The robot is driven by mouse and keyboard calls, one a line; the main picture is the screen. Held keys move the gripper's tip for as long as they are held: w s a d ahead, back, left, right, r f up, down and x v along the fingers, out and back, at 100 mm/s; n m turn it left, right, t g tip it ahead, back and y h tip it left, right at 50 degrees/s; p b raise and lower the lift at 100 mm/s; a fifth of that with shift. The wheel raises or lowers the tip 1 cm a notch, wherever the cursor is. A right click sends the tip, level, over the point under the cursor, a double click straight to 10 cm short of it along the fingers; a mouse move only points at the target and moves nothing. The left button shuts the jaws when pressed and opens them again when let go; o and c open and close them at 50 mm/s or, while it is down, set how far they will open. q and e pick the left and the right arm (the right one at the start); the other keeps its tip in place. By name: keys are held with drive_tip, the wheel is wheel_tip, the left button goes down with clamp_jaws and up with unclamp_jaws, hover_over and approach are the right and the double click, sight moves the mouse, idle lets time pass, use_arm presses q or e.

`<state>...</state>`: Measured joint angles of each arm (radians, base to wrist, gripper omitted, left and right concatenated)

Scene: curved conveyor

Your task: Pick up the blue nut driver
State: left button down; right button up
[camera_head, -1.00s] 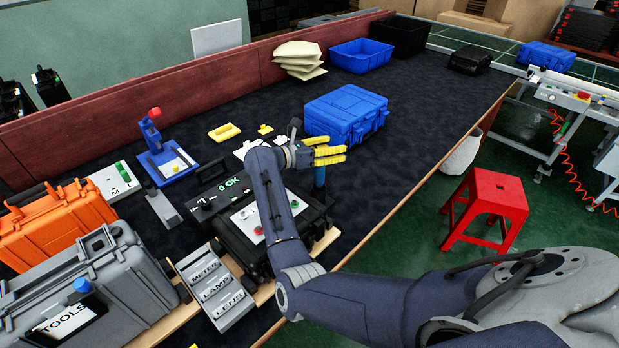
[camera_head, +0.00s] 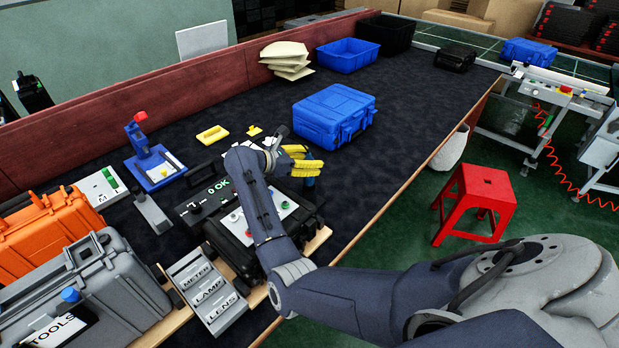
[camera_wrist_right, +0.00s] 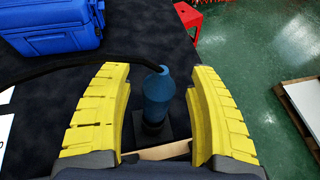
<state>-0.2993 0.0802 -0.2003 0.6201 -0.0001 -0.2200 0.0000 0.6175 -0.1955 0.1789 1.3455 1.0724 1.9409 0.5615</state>
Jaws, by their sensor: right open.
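The blue nut driver (camera_wrist_right: 158,92) stands upright in the right wrist view, with its blue handle between the two yellow fingers of my right gripper (camera_wrist_right: 160,105). The fingers are open, with a gap on each side of the handle. The driver's lower end sits at a dark base near a wooden edge. In the head view, my right gripper (camera_head: 303,160) is at the far right corner of the black instrument case, and only a little of the blue driver (camera_head: 309,181) shows below the fingers. My left gripper is not in view.
A blue case (camera_head: 335,115) stands just beyond the gripper. The black instrument case (camera_head: 235,245) lies under my right forearm. A label rack (camera_head: 205,285), a grey toolbox (camera_head: 120,270) and an orange case (camera_head: 50,230) are to the left. A dark cable crosses behind the driver.

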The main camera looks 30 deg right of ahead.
drive_tip(key=shift+c, duration=0.2)
clamp_jaws()
idle(0.3)
